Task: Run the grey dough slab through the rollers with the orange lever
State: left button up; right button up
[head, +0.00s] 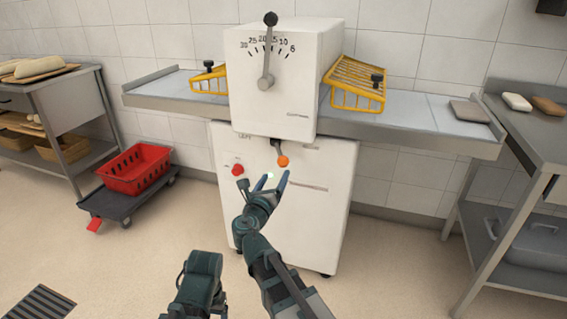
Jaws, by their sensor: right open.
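The grey dough slab (470,111) lies flat near the outer end of the sheeter's right table (405,119). The orange lever (283,161) is a ball-ended knob on the front of the white sheeter (285,75), below its upper housing. My right gripper (273,183) is just below and slightly left of the orange knob. Its fingers are spread and empty, and I see no contact with the knob. The rollers are hidden inside the housing. My left arm shows only as a folded part at the bottom, and its gripper is not visible.
A red button (238,170) is left of the lever. Yellow guards (357,84) flank the housing. A steel table (543,140) at right holds a white and a brown slab. A red crate (136,168) sits on a dolly at left. The floor in front is clear.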

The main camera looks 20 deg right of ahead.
aim_at(282, 165)
jog(key=x, duration=1)
jog(key=shift+d, duration=0.1)
grip_shut()
